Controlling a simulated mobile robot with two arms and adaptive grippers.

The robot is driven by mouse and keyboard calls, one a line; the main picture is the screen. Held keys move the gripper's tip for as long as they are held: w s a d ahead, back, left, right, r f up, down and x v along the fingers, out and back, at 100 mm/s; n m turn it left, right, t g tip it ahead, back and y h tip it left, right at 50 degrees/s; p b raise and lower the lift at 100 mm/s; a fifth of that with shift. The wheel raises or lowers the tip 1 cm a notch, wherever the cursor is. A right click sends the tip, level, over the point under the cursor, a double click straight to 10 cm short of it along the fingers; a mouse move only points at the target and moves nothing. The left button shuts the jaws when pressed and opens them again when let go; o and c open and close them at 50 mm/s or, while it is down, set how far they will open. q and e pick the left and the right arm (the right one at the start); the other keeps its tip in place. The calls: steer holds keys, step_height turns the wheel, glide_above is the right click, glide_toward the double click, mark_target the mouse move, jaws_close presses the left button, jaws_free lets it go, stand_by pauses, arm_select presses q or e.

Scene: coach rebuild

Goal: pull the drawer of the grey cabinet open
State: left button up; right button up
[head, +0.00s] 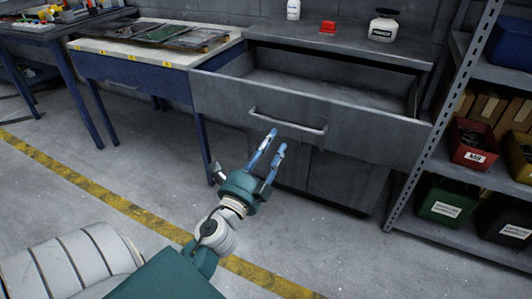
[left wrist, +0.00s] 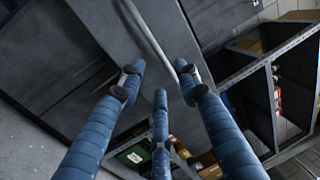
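The grey cabinet (head: 345,180) stands at the back centre. Its wide top drawer (head: 210,92) is pulled well out, and its bare inside shows. The drawer's bar handle (head: 288,122) runs across its front; in the left wrist view the handle (left wrist: 150,32) passes beyond my fingers. My left gripper (head: 271,142) is in front of the drawer, just below the handle in the head view. Its blue fingers are spread apart with nothing between them, and they look clear of the handle. My right gripper does not show.
A blue workbench (head: 130,72) with flat panels stands left of the cabinet. A metal shelf rack with several bins, such as a red bin (head: 473,145) and a green bin (head: 447,203), stands close on the right. Floor in front is clear, crossed by a yellow line (head: 120,205).

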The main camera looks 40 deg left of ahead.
arm_select(q)
steer(key=v, duration=0.3)
steer(key=shift+s, duration=0.2)
stand_by(0.4)
